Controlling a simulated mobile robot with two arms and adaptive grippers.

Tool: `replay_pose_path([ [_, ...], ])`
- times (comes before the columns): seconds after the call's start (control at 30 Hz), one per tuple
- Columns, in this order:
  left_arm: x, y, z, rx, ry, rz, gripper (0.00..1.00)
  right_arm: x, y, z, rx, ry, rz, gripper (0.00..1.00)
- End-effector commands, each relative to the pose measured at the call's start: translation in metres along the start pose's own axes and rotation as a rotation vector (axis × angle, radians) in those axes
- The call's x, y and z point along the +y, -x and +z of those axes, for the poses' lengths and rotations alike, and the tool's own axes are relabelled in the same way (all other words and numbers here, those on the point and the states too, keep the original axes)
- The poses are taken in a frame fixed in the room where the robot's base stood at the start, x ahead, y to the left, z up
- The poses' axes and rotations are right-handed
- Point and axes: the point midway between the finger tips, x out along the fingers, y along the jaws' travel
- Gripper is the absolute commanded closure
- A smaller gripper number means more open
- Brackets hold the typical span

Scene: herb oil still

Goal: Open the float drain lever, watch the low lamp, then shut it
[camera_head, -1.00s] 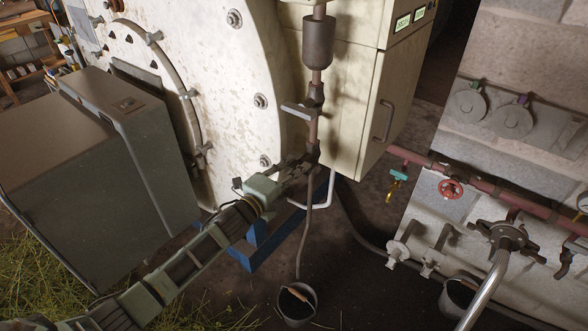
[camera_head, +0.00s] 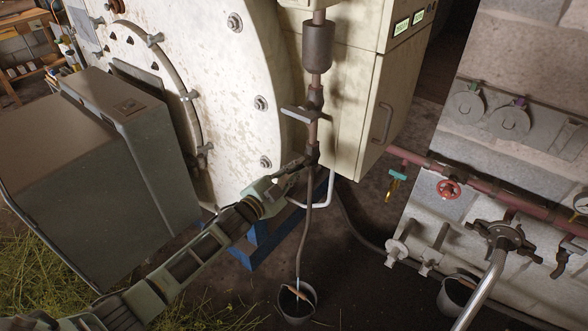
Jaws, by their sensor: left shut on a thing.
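The float chamber (camera_head: 318,47) is a dark cylinder on a vertical pipe in front of the cream cabinet. Below it, the drain valve (camera_head: 312,156) sits at the pipe's foot, with a dark lever (camera_head: 293,166) pointing down and left. My left gripper (camera_head: 286,177) is shut on the lever; its fingers partly hide it. A drain hose (camera_head: 306,215) runs down from the valve to a bucket (camera_head: 296,302), with a thin pale streak at its lower end. Two lit green panels (camera_head: 402,27) show on the cabinet; I cannot tell which lamp is the low one. My right gripper is not in view.
A large pale round vessel (camera_head: 235,100) stands behind my left arm, with a grey box (camera_head: 150,180) to its left. Red pipework with a red handwheel (camera_head: 448,189) and a second bucket (camera_head: 457,296) are at the right. Dark floor lies between.

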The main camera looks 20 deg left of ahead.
Motion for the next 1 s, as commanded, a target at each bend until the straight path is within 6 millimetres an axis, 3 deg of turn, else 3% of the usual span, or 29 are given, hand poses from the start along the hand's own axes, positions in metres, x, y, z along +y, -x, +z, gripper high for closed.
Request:
replay_pose_path([
  [0.5,0.0013,0.0006,0.0018,-0.005,0.452,0.002,1.0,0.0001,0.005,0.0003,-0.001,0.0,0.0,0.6],
  [1.0,0.0016,0.0007,0.0019,-0.005,0.648,0.002,1.0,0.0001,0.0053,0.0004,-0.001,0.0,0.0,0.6],
])
